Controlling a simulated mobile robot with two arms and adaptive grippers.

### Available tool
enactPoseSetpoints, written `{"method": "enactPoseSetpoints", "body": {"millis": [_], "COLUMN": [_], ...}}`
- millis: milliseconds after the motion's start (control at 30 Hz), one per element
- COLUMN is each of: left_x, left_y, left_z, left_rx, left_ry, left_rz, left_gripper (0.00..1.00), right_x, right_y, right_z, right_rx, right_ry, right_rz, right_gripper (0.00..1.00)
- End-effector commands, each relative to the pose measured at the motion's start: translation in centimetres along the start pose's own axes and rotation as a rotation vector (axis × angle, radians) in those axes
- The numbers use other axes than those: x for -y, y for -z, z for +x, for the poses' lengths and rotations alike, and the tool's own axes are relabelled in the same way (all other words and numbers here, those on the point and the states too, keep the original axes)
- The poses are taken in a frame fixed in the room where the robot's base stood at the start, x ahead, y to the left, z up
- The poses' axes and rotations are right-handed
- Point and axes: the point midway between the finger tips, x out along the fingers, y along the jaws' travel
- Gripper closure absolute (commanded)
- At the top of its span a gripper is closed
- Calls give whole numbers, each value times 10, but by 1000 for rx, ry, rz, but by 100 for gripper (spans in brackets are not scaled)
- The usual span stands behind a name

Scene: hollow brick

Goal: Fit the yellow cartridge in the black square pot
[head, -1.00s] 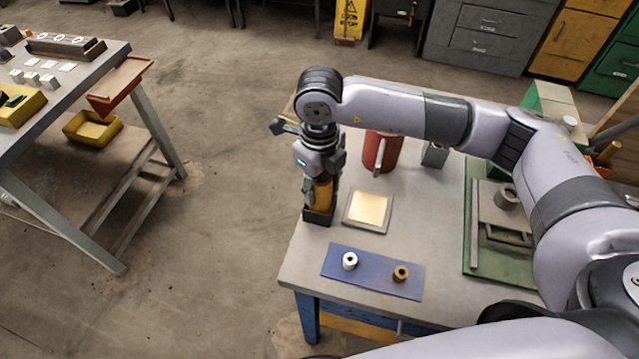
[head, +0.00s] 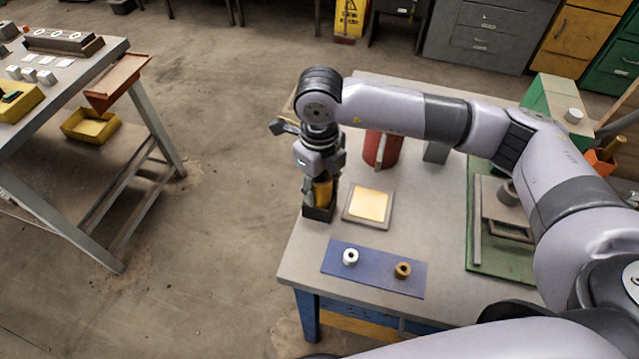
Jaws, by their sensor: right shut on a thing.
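The black square pot (head: 318,213) stands near the left edge of the table. The yellow cartridge (head: 322,193) is upright at the pot, its lower end hidden behind or inside the pot's wall. My right gripper (head: 319,183) points down over the pot and is shut on the cartridge. The fingers partly cover the cartridge, so how deep it sits is hard to tell. My left gripper is not in view.
Beside the pot lies a grey-framed pale yellow plate (head: 369,205). A blue mat (head: 372,284) in front bears a white spool (head: 350,257) and a brown spool (head: 402,270). A red container (head: 380,150) stands behind, and a green board (head: 485,258) lies at right.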

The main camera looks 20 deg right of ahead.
Motion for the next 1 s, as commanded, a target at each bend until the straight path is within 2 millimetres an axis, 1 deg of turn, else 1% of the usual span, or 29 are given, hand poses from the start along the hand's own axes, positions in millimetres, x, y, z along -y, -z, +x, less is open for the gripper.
{"method": "enactPoseSetpoints", "body": {"millis": [267, 300, 600, 633, 867, 1000], "left_x": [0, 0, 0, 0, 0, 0], "left_y": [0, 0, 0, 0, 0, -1], "left_z": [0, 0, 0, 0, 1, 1], "left_rx": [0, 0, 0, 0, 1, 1], "left_ry": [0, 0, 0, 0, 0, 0], "left_rz": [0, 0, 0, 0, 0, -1], "left_gripper": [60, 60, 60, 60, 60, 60], "right_x": [0, 0, 0, 0, 0, 0], "right_y": [0, 0, 0, 0, 0, 0], "right_z": [0, 0, 0, 0, 1, -4], "right_rx": [1, 2, 1, 1, -1, 1], "right_ry": [0, 0, 0, 0, 0, 0], "right_rz": [0, 0, 0, 0, 0, 0], "right_gripper": [100, 59, 39, 38, 38, 38]}}
